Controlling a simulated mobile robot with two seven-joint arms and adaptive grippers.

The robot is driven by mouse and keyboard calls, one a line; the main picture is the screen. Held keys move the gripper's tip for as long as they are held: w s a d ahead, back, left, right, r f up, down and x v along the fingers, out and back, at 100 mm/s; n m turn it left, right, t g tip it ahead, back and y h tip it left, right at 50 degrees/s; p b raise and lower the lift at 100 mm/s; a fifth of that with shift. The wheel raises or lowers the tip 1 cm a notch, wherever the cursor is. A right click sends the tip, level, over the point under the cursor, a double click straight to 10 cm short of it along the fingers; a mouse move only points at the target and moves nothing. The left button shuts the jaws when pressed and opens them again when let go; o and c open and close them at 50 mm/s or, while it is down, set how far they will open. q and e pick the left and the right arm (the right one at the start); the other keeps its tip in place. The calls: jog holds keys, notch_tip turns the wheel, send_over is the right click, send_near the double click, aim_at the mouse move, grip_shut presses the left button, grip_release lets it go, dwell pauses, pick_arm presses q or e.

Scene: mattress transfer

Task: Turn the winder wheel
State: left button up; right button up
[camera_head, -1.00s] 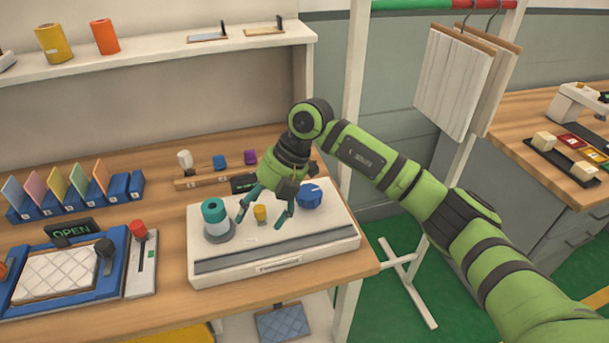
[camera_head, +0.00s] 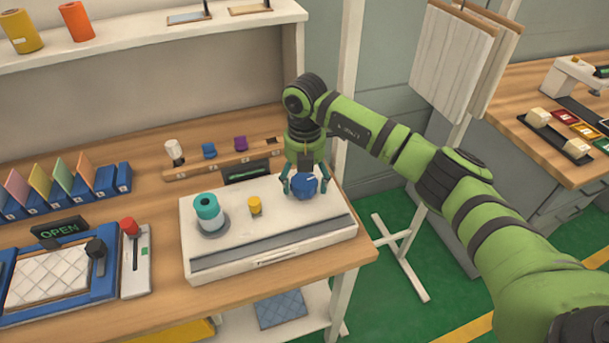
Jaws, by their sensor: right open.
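The winder is a white box (camera_head: 230,250) on the wooden table, with a grey strip along its front. A blue wheel (camera_head: 304,186) sits at the right of its top. A teal and white spool (camera_head: 208,211) stands on a grey disc at the left, and a small yellow peg (camera_head: 255,206) is between them. My right gripper (camera_head: 303,188) points down over the blue wheel, with its open teal fingers on either side of it. I cannot tell whether the fingers touch the wheel. My left gripper is not in view.
Behind the winder stands a wooden rack (camera_head: 225,164) with white, blue and purple pieces. At left are colored cards in blue holders (camera_head: 103,180) and a blue-framed press (camera_head: 95,289) beside an OPEN sign (camera_head: 60,229). White panels (camera_head: 452,65) hang at the right.

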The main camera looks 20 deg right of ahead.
jog(key=c, duration=1.1)
jog(key=shift+c, duration=0.2)
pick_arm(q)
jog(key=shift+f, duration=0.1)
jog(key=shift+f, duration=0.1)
